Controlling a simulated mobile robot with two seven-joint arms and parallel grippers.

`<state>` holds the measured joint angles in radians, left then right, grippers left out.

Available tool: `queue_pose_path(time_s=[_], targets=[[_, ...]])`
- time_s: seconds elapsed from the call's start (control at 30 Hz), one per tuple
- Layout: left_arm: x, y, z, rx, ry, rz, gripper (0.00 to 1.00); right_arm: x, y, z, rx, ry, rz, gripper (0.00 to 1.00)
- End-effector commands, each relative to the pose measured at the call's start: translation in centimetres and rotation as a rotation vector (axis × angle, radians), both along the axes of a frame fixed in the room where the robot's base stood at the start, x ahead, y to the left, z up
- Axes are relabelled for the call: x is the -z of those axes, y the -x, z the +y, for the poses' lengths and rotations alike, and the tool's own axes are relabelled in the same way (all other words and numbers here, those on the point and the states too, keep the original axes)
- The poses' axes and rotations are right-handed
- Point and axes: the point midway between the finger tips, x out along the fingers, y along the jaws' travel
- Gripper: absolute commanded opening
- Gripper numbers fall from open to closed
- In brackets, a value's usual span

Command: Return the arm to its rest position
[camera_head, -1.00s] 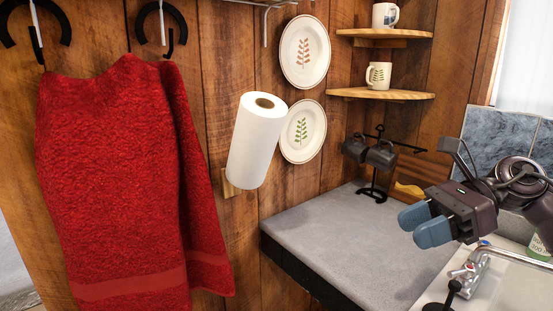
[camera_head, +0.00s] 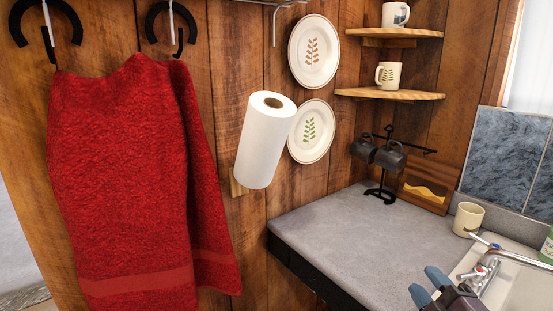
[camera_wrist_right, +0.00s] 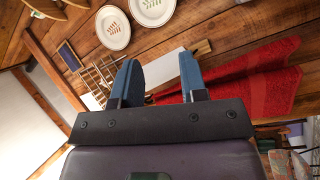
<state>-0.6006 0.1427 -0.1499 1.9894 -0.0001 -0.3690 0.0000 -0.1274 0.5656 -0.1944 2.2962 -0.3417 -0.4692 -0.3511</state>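My right gripper (camera_head: 430,285) is low in the head view, at the bottom edge, beside the sink tap. Its two blue fingers are apart. In the right wrist view the fingers (camera_wrist_right: 159,75) stand open with a gap and nothing gripped between them. The white paper roll seen through the gap is well beyond them, on the wall. The rest of the right arm is mostly cut off by the frame. My left gripper is in neither view.
The grey counter (camera_head: 350,235) is mostly clear. A black mug stand (camera_head: 383,180) and a cream mug (camera_head: 467,218) stand at its back. The tap (camera_head: 485,270) is close to the right gripper. A red towel (camera_head: 130,190) and paper roll (camera_head: 265,140) hang left.

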Motion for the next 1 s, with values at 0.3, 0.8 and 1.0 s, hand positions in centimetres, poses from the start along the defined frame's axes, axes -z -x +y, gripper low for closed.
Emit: queue_pose_path(time_s=[0.3,0.8,1.0], targets=[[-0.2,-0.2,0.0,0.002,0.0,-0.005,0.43,11.2,8.1,-2.8,0.381,-0.459,0.548,0.39],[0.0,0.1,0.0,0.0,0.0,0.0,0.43,18.6,20.0,-1.4,0.743,-0.814,1.061,0.39],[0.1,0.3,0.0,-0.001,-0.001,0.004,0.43,19.5,22.9,-0.6,0.823,-0.882,1.174,0.39]])
